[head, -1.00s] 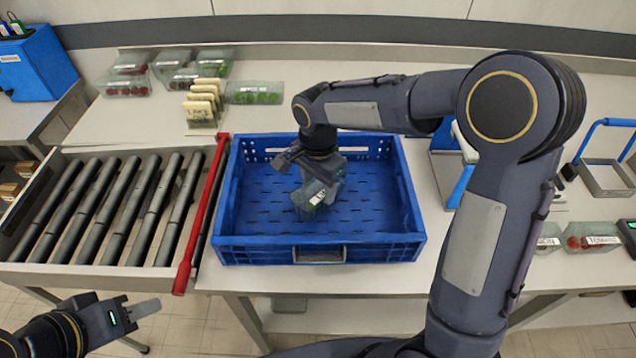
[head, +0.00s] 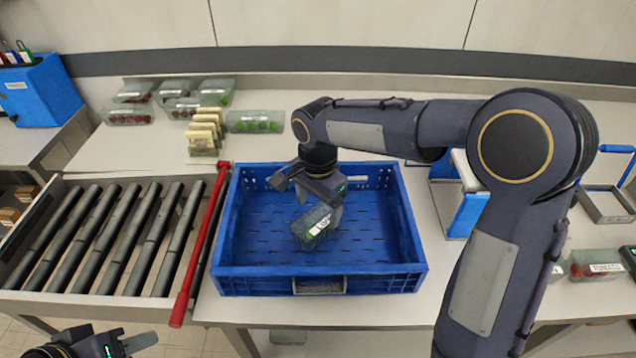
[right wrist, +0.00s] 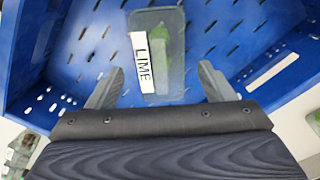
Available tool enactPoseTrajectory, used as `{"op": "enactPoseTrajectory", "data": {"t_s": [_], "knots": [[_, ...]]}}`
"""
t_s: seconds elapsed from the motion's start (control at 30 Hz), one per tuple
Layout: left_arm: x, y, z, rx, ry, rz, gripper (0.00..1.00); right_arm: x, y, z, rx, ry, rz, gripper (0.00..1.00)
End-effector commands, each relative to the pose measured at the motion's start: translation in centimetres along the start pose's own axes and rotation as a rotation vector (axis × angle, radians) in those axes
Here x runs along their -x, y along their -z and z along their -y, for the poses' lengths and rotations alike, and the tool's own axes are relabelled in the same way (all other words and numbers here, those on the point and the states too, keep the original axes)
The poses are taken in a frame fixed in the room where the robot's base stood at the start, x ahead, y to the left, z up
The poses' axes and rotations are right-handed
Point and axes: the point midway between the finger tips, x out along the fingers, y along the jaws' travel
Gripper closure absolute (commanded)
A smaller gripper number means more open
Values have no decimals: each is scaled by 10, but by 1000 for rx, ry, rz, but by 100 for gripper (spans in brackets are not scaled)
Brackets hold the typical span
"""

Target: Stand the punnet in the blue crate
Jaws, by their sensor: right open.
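The punnet (head: 312,228) is a small clear box with a white LIME label and green contents. It is inside the blue crate (head: 318,283), near the middle of its floor. In the right wrist view the punnet (right wrist: 176,60) lies just beyond and between my fingertips, with a gap on each side. My right gripper (head: 322,203) points down into the crate, open and just above the punnet, partly covering it in the head view. My left gripper (head: 128,347) is at the bottom left edge, partly cut off and away from the crate.
A roller conveyor (head: 110,232) with a red bar (head: 203,245) lies left of the crate. A blue-framed stand (head: 460,205) is to the right. The rest of the crate floor looks clear.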

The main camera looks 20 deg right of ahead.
Motion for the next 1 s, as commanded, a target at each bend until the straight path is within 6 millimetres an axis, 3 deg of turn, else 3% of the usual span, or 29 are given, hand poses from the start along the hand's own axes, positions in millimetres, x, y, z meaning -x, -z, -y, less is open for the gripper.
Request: {"op": "enactPoseTrajectory", "data": {"t_s": [0.1,0.3,0.5,0.7,0.77,0.87,1.0], "knots": [[0,0,0,0,0,0,64,29,0,1,1,7,-3,24],[0,0,0,0,0,0,64,68,0,1,0,4,-1,24],[1,0,0,0,0,0,64,87,0,0,1,2,-1,24],[1,0,0,0,0,0,64,91,2,-4,12,8,4,24],[1,0,0,0,0,0,64,93,5,-15,39,26,14,24],[1,0,0,0,0,0,64,99,10,-47,135,92,41,24],[1,0,0,0,0,0,64,99,8,-114,344,244,53,24]]}}
